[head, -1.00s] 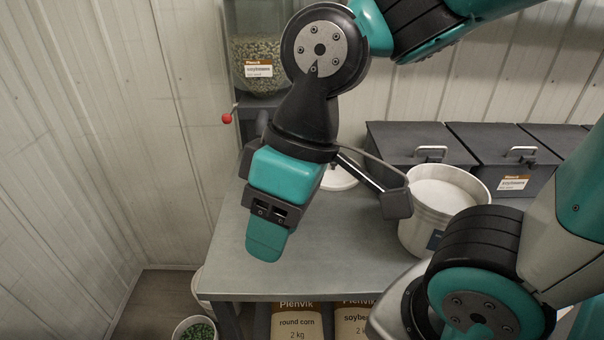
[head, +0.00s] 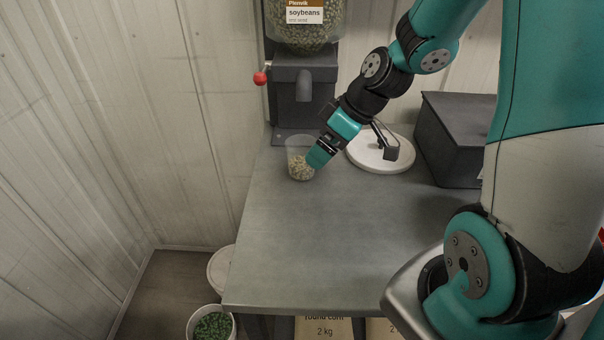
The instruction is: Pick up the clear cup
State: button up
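The clear cup (head: 298,164) stands upright on the grey table below the spout of the soybean dispenser, with pale beans in its lower part. My gripper (head: 317,159) reaches down from the upper right, and its teal finger is at the cup's right side, overlapping it in the picture. Only one finger shows clearly, so I cannot tell whether the gripper is open or closed on the cup.
The soybean dispenser (head: 303,85) with a red-knobbed lever (head: 260,78) stands behind the cup. A round white disc (head: 382,153) and a dark lidded bin (head: 455,140) are to the right. The table's (head: 300,250) front is clear. A bucket of green pellets (head: 211,324) is on the floor.

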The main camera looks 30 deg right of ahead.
aim_at(302, 146)
jog(key=shift+t+h, duration=0.4)
jog(key=shift+t, duration=0.2)
jog(key=d+f, duration=0.4)
jog(key=d, duration=0.1)
jog(key=w+d+f+b, duration=0.1)
jog(key=d+f, duration=0.2)
jog(key=shift+w, duration=0.1)
jog(key=w+a, duration=0.1)
jog(key=w+a+p, duration=0.1)
jog(key=w, duration=0.1)
jog(key=w+a+p, duration=0.1)
jog(key=w, duration=0.1)
jog(key=shift+w+a, duration=0.15)
jog(key=w+a+p, duration=0.1)
jog(key=w, duration=0.1)
jog(key=w+a, duration=0.2)
jog(key=shift+w+a+p, duration=0.1)
jog(key=shift+w+p, duration=0.1)
jog(key=shift+p, duration=0.2)
jog(key=shift+w+f, duration=0.25)
jog(key=shift+f, duration=0.3)
jog(key=c, duration=0.8)
jog(key=shift+c, duration=0.2)
jog(key=shift+a+r, duration=0.1)
